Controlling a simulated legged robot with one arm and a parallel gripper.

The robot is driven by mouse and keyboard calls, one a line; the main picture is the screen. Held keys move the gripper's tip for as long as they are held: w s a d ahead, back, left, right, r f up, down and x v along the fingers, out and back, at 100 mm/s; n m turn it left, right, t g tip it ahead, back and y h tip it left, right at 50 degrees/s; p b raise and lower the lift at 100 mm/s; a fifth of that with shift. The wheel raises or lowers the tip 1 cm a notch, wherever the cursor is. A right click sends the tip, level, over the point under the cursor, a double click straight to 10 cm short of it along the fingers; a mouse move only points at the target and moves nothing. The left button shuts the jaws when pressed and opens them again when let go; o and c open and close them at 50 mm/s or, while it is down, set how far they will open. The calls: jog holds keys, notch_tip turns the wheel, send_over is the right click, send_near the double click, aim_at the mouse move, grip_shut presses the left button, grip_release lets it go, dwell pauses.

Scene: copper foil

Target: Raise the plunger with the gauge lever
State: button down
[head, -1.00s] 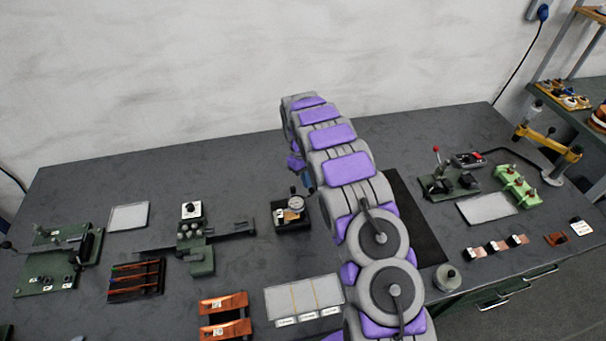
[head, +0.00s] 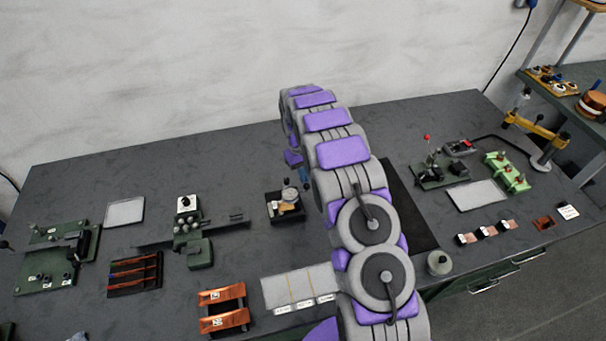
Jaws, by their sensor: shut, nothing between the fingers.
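The dial gauge (head: 289,194) is a small round grey gauge on a dark block stand (head: 289,217) near the middle of the bench. Its lever and plunger are too small to make out. My grey and purple arm reaches up from the lower right and bends down at its far end. My gripper (head: 305,177) shows only as a small dark bluish tip beside the arm, just above and right of the gauge. It is shut and empty. The arm partly hides it, and I cannot tell whether it touches the gauge.
A green fixture (head: 190,228) with a long bar stands left of the gauge. Copper strips (head: 223,320) and a pale sheet (head: 300,285) lie in front. A black mat (head: 412,220) lies right of my arm. Green fixtures (head: 510,172) stand farther right.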

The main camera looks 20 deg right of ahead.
jog(key=d+p+v, duration=0.1)
jog(key=v, duration=1.6)
jog(key=shift+a+p, duration=0.3)
jog(key=shift+a, duration=0.2)
jog(key=shift+r, duration=0.2)
